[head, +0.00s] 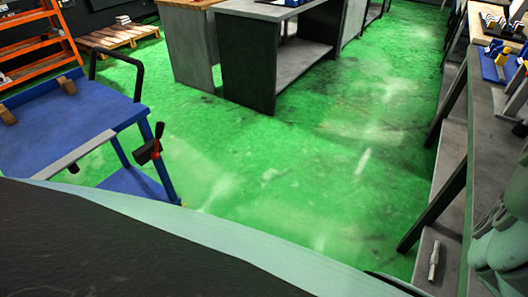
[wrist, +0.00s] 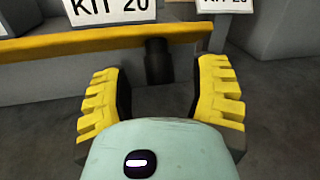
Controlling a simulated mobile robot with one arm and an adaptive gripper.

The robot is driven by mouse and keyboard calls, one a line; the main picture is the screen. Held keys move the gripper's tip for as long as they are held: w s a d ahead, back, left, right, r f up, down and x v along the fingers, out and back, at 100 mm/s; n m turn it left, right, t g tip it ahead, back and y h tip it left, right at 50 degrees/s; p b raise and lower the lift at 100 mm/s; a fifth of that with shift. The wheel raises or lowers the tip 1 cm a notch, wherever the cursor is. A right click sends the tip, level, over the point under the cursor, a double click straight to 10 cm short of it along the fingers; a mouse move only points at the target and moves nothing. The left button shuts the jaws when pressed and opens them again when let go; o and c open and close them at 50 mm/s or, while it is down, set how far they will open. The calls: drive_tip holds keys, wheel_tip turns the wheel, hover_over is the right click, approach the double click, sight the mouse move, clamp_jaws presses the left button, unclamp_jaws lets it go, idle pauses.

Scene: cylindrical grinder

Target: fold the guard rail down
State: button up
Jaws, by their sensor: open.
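A light grey bar (head: 76,156) runs along the near edge of a blue cart (head: 52,112); it looks like the guard rail, though I cannot be sure. A black and red latch or lever (head: 149,150) sits on the cart's right corner post. In the wrist view my gripper (wrist: 160,88) is open, with its yellow ridged fingers apart and nothing clamped between them. A dark short cylinder (wrist: 158,62) shows beyond and between the fingers, under a yellow edge strip (wrist: 105,43). The gripper is not seen in the head view, so its place relative to the cart cannot be told.
White "KIT 20" labels (wrist: 108,11) stand above the yellow strip. A grey bench (head: 262,62) stands at the back. The green floor (head: 290,170) is clear in the middle.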

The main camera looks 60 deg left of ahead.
drive_tip(key=a, duration=0.3)
drive_tip(key=s+a, duration=0.1)
drive_tip(key=a, duration=0.5)
drive_tip(key=shift+s+a+f, duration=0.1)
drive_tip(key=shift+s+a, duration=0.2)
